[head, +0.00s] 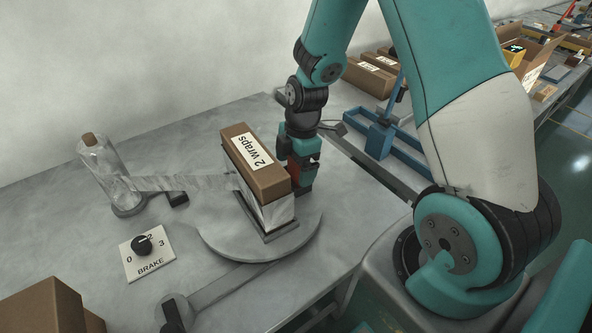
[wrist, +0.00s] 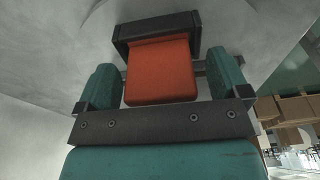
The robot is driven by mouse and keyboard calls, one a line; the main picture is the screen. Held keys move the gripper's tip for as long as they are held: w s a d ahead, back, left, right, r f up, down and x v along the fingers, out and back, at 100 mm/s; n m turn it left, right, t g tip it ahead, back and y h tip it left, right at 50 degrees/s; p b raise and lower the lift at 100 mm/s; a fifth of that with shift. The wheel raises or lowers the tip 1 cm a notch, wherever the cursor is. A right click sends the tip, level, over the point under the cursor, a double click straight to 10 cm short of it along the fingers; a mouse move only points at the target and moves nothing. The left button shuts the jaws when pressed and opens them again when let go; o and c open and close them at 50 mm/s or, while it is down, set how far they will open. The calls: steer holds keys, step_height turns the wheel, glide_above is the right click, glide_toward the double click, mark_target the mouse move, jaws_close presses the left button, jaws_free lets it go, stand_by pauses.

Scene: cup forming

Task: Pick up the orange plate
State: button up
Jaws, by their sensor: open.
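The orange plate (wrist: 160,72) shows in the middle of the wrist view, with a black bar or holder (wrist: 156,30) at its far end. My gripper (wrist: 163,82) is open, with one teal finger on each side of the plate. A gap shows on both sides, so the fingers appear apart from it. In the head view my gripper (head: 303,168) points down just right of the wrapped box. A small red-orange part of the plate (head: 296,172) shows there, and the rest is hidden by my gripper and the box.
The brown box (head: 258,167) labelled "2 wraps" stands on the round turntable (head: 220,243), close beside my gripper. A film strip runs from it to the film roll (head: 102,168). A brake dial (head: 145,247) and a blue stand (head: 380,138) are nearby.

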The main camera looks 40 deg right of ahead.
steer(key=shift+c, duration=0.2)
steer(key=c, duration=1.1)
